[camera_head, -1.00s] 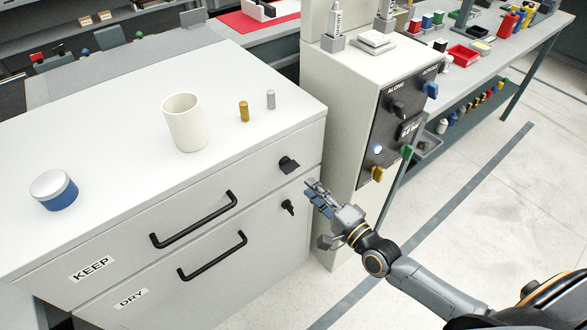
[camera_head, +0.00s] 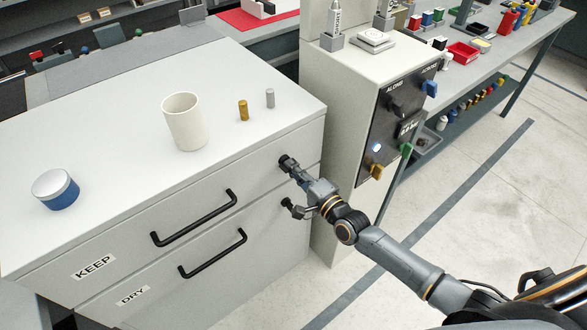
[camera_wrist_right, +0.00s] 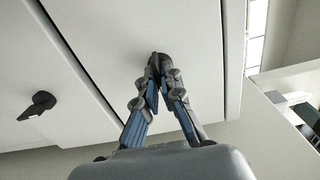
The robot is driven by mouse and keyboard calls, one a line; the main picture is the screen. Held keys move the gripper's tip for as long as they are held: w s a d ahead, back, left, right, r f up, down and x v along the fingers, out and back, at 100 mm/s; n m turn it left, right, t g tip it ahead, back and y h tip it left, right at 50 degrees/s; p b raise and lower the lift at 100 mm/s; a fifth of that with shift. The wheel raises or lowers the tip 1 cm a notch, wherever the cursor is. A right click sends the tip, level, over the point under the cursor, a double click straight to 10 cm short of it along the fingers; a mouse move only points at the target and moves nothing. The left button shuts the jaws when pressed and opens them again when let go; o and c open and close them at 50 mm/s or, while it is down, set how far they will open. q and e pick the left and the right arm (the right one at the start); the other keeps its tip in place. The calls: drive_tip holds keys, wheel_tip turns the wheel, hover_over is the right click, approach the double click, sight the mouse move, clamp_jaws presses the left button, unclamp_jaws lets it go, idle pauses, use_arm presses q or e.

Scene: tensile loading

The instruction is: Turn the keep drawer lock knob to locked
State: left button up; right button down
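The keep drawer lock knob (camera_head: 285,161) is a small black knob at the upper right of the KEEP drawer front (camera_head: 188,212). My right gripper (camera_head: 292,168) is at this knob. In the right wrist view the two fingers of my right gripper (camera_wrist_right: 159,72) converge on the dark knob (camera_wrist_right: 157,58) and look closed on it. The fingertips hide much of the knob, so its exact angle is hard to read. My left gripper is not in view.
The DRY drawer's black knob (camera_wrist_right: 38,105) sits just below, close to my right gripper. Two black bar handles (camera_head: 195,218) stick out of the drawer fronts. A white cup (camera_head: 185,122) and a blue-sided round container (camera_head: 56,190) stand on top. A machine panel (camera_head: 395,125) stands to the right.

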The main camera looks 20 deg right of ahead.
drive_tip(key=shift+n, duration=0.4)
drive_tip(key=shift+n+p, duration=0.75)
drive_tip(key=shift+n, duration=7.75)
drive_tip(key=c, duration=1.5)
unclamp_jaws()
